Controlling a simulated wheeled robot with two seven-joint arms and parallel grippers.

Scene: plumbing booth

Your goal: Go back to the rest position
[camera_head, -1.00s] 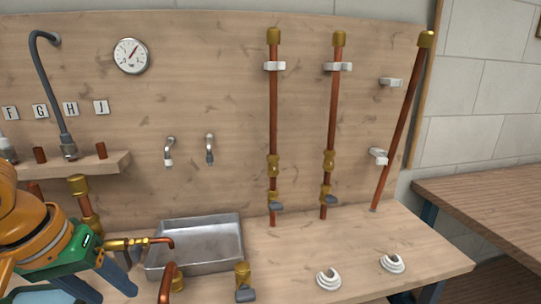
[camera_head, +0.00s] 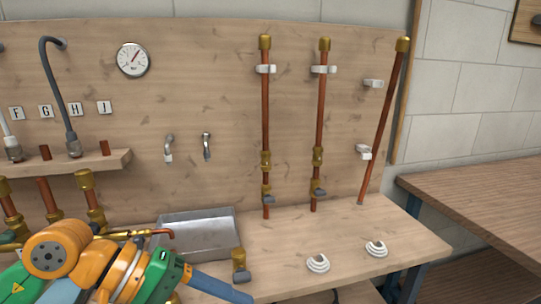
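My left arm comes in at the lower left, in orange and green. The blue finger part of my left gripper (camera_head: 218,286) points down to the right in front of the bench's front edge. Only one finger side shows clearly, so its opening cannot be told, and I see nothing held in it. My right gripper is not in view. Behind the arm, a brass and copper fitting (camera_head: 158,233) lies near the metal tray (camera_head: 200,216), and the arm hides part of both.
Two upright copper pipes (camera_head: 265,110) (camera_head: 320,110) and a leaning one (camera_head: 385,125) stand along the board. A brass valve (camera_head: 239,264) and two white rings (camera_head: 318,264) (camera_head: 377,248) are on the bench. A wooden table (camera_head: 480,205) stands at the right.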

